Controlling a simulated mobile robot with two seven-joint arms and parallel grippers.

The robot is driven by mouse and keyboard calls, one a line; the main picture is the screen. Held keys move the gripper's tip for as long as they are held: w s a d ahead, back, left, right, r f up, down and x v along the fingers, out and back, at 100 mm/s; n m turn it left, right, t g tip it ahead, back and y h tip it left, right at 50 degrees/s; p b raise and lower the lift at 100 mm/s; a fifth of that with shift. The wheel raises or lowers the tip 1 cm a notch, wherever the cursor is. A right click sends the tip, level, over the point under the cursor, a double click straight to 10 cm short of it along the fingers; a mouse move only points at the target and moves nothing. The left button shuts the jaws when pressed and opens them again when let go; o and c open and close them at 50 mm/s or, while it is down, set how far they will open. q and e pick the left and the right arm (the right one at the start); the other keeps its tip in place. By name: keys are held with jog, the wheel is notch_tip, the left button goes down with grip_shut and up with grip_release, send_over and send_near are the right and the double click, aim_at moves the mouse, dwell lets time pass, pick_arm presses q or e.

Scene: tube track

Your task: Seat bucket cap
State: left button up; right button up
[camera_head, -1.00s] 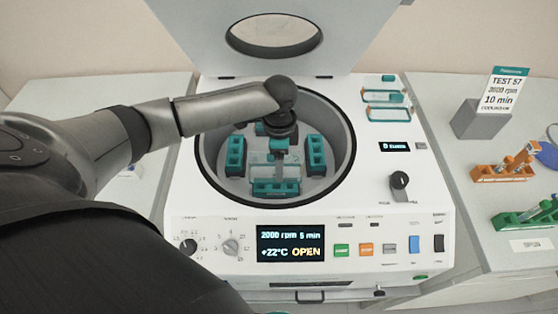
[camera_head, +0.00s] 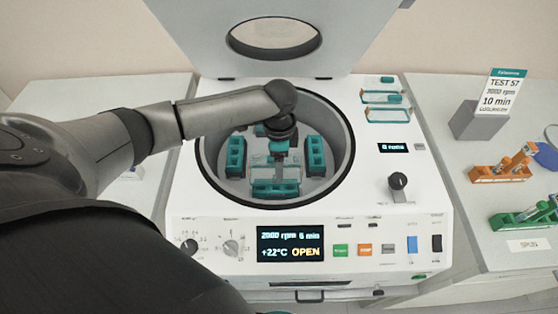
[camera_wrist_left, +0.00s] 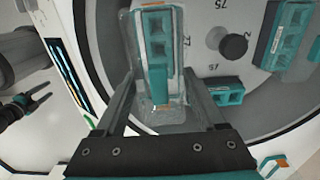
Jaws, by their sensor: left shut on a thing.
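My left gripper (camera_head: 281,150) reaches down into the open centrifuge bowl and is shut on a clear bucket cap with a teal handle bar (camera_wrist_left: 160,86). In the left wrist view my left gripper (camera_wrist_left: 160,98) has a finger on each side of it. The cap is over or just above a teal slotted bucket (camera_wrist_left: 156,28); whether they touch I cannot tell. In the head view a teal bucket (camera_head: 275,189) sits at the front of the rotor, below the gripper. Other teal buckets stand at the left (camera_head: 235,157) and right (camera_head: 315,156).
The bowl rim (camera_head: 350,150) surrounds my gripper, and the raised lid (camera_head: 330,60) stands behind. The rotor hub (camera_wrist_left: 233,45) is beside the cap. More clear caps (camera_head: 388,115) lie on the deck at right. Orange (camera_head: 490,174) and green (camera_head: 515,219) racks stand further right.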

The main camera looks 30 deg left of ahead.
pick_arm(q)
jog(key=shift+f, duration=0.15)
jog(key=shift+f, duration=0.25)
jog(key=shift+f, duration=0.25)
jog(key=shift+f, duration=0.1)
dwell(0.5)
jog(key=shift+f+b, duration=0.6)
jog(key=shift+f, duration=0.7)
jog(key=shift+f, duration=0.15)
jog(key=shift+f+b, duration=0.5)
jog(key=shift+f, duration=0.35)
jog(key=shift+f, duration=0.15)
